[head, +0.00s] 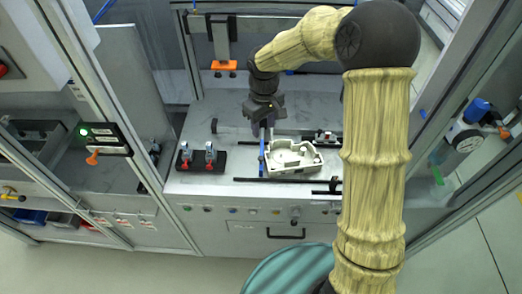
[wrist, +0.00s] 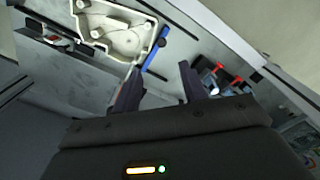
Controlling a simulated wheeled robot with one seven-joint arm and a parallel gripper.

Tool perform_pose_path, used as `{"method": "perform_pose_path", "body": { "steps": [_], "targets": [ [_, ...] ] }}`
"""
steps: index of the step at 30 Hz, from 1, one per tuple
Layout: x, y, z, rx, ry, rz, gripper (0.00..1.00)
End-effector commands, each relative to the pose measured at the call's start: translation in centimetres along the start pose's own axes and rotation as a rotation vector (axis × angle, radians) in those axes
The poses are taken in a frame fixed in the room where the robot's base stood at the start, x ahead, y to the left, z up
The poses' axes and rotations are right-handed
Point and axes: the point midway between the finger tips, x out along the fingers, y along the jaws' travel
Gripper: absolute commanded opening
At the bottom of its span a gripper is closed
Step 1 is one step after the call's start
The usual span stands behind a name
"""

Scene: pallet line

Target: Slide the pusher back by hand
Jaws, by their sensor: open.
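A narrow blue bar (head: 262,159) stands at the left end of a pale cast housing (head: 292,158) on the grey worktop; I take it to be the pusher, but cannot be sure. In the wrist view the blue bar (wrist: 156,50) lies beside the housing (wrist: 118,28), just beyond the fingertips. My gripper (head: 263,135) is over the worktop, behind and above the blue bar. In the wrist view my gripper (wrist: 160,72) has its two dark fingers apart with nothing between them. Whether a finger touches the bar cannot be told.
Dark rails (head: 268,180) run in front of and behind the housing. A small block with a red part (head: 325,136) sits at the back rail. An orange-tipped unit (head: 224,66) hangs behind. Frame posts flank the bench.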

Motion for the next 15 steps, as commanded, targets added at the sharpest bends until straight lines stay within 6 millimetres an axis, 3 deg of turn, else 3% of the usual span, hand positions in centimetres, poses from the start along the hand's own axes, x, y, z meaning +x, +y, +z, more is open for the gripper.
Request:
{"method": "perform_pose_path", "body": {
  "steps": [3,15],
  "targets": [
    [-0.30,-0.10,-1.01,-0.024,-0.005,-0.008,0.43],
    [0.15,-0.14,-1.01,-0.026,-0.005,-0.006,0.43]
  ]
}}
